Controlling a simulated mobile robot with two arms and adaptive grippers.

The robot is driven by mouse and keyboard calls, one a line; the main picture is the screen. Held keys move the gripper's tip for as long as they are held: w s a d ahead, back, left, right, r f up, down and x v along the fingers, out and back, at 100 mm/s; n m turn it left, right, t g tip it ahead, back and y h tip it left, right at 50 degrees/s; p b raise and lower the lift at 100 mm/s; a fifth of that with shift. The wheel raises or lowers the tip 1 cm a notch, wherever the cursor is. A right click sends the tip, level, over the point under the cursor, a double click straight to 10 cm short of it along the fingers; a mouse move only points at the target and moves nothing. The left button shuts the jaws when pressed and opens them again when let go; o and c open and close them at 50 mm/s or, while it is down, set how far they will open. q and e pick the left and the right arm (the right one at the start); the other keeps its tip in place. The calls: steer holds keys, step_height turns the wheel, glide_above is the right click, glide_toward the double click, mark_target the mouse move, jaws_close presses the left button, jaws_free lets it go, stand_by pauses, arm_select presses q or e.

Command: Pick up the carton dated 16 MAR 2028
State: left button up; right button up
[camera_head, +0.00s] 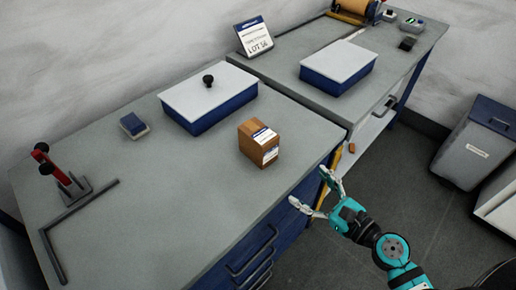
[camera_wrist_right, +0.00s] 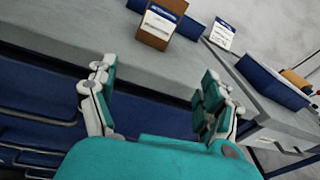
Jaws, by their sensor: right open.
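A brown carton (camera_head: 252,146) with white and blue labels stands on the grey bench top near its front right edge. Its printed date is too small to read. It also shows at the top of the right wrist view (camera_wrist_right: 159,24), beyond the fingers. My right gripper (camera_head: 319,194) is open and empty, in front of the bench edge, to the right of the carton and apart from it. Its two spread fingers also show in the right wrist view (camera_wrist_right: 158,95). My left gripper is not in view.
A blue box with a white knobbed lid (camera_head: 208,92) stands behind the carton. A lidded blue box (camera_head: 338,66) and a LOT 16 sign (camera_head: 254,38) are on the far bench. A red-handled tool (camera_head: 62,172) stands left. The bench around the carton is clear.

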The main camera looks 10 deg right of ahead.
steer(key=m+y, duration=0.1)
glide_toward(272, 148)
steer(key=v, duration=0.2)
steer(key=shift+t, duration=0.4)
steer(key=p+x, duration=0.1)
steer(key=x, duration=0.2)
steer(key=p+x, duration=0.2)
steer(key=x, duration=0.2)
steer(key=p+x, duration=0.1)
steer(key=x, duration=0.2)
steer(key=shift+w+a+f, duration=0.25)
steer(key=shift+w+a, duration=0.3)
steer(key=shift+w, duration=0.1)
steer(key=p+x, duration=0.1)
steer(key=x, duration=0.3)
steer(key=shift+w+a+r+p, duration=0.1)
steer(key=shift+a+p, duration=0.1)
steer(key=shift+p, duration=0.1)
steer(key=shift+w+a, duration=0.2)
steer(key=shift+w, duration=0.2)
steer(key=c, duration=1.5)
